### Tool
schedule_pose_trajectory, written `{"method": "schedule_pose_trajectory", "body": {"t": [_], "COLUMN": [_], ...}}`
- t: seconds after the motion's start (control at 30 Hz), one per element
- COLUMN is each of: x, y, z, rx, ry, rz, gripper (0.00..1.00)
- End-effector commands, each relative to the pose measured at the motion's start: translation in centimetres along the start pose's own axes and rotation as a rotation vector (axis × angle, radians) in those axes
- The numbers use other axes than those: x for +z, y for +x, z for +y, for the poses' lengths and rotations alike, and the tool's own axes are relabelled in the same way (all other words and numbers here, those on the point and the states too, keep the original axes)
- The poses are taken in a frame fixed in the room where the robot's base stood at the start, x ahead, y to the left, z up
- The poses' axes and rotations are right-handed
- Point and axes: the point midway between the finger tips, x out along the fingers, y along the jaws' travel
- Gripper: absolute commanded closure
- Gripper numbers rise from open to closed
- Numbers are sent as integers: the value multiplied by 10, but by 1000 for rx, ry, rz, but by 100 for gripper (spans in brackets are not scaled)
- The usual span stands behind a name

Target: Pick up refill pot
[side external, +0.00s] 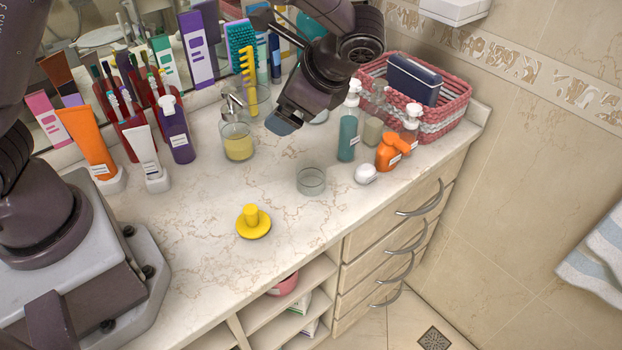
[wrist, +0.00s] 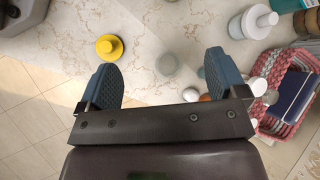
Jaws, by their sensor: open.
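A small clear round pot (side external: 311,182), which looks like the refill pot, stands open and seemingly empty on the marble counter. In the wrist view the pot (wrist: 166,64) shows faintly between the two fingers. My gripper (side external: 283,122) is open and empty, above the counter behind the pot, apart from it. Its blue-grey fingers also show in the wrist view (wrist: 162,68), spread wide. A yellow disc with a knob (side external: 253,221), like a lid, lies on the counter nearer the front edge; it also shows in the wrist view (wrist: 110,46).
A glass of yellow liquid (side external: 238,143) stands left of my gripper. A teal pump bottle (side external: 348,139), an orange bottle (side external: 388,154) and a white round item (side external: 365,174) stand right of the pot. A pink basket (side external: 455,101) is behind them.

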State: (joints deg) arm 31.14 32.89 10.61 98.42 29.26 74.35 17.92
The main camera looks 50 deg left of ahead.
Motion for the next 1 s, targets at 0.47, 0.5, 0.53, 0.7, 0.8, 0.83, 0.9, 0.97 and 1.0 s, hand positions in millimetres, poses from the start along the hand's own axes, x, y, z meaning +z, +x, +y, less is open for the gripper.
{"method": "schedule_pose_trajectory", "body": {"t": [0.47,0.5,0.53,0.7,0.8,0.83,0.9,0.97,1.0], "x": [-148,-156,-161,-178,-179,-178,-173,-168,-165], "y": [66,72,75,87,92,94,100,107,112], "z": [58,65,69,84,84,82,74,65,59], "rx": [-481,-518,-543,-637,-654,-656,-655,-653,-652], "ry": [517,546,565,628,639,640,639,639,639], "rz": [-567,-603,-627,-715,-733,-735,-736,-735,-736], "gripper": [9,9,9,9,9,9,9,9,9]}}
